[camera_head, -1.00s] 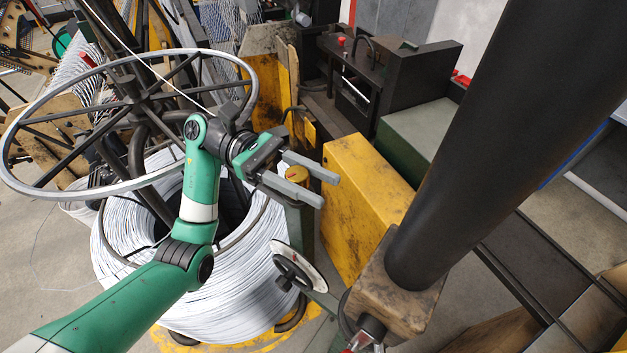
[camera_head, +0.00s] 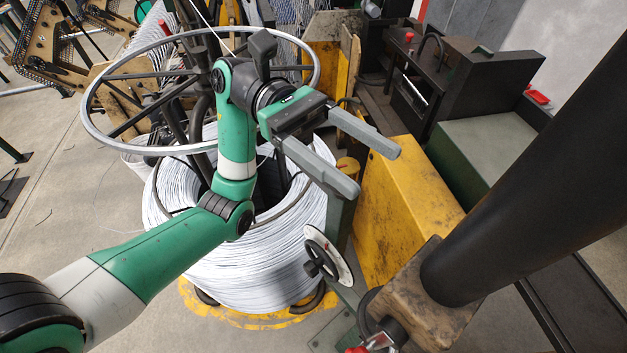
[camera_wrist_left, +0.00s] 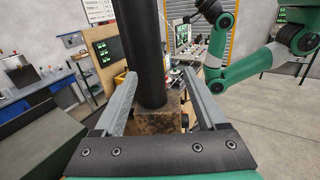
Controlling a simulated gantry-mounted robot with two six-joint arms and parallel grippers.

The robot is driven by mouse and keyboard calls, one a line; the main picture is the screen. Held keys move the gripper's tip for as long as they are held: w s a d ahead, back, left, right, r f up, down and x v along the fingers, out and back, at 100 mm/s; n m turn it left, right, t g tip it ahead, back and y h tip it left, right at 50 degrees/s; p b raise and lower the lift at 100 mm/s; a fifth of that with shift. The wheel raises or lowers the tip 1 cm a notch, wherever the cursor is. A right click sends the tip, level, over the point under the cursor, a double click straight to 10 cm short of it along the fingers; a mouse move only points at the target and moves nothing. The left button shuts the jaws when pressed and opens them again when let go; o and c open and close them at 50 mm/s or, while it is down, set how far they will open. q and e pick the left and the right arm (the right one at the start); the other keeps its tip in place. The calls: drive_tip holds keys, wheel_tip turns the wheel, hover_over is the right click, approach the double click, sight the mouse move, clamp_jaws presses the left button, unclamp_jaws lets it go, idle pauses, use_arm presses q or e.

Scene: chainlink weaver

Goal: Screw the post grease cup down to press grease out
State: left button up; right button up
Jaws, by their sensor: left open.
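The grease cup, with a round yellow cap (camera_head: 347,165), tops the green post (camera_head: 340,215) beside the yellow housing. My left gripper (camera_head: 376,171) is open and empty. In the head view its two grey fingers frame the cap, and the near finger passes just below and in front of it. The fingers look higher than the cap, but the exact gap is hard to judge. In the left wrist view, the open fingers (camera_wrist_left: 158,76) have a dark column and a worn block between them; the cup does not show. My right gripper is not in view.
A white wire coil (camera_head: 285,255) stands below my left arm, under a large metal ring (camera_head: 97,130). A handwheel with a pale dial (camera_head: 327,257) sits below the cup. The yellow housing (camera_head: 405,205) and dark column (camera_head: 530,190) crowd the right side.

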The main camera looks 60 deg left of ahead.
use_arm(q)
drive_tip(key=s+d+r, duration=0.4)
drive_tip(key=s, duration=0.4)
drive_tip(key=shift+d+r, duration=0.15)
drive_tip(key=shift+d, duration=0.05)
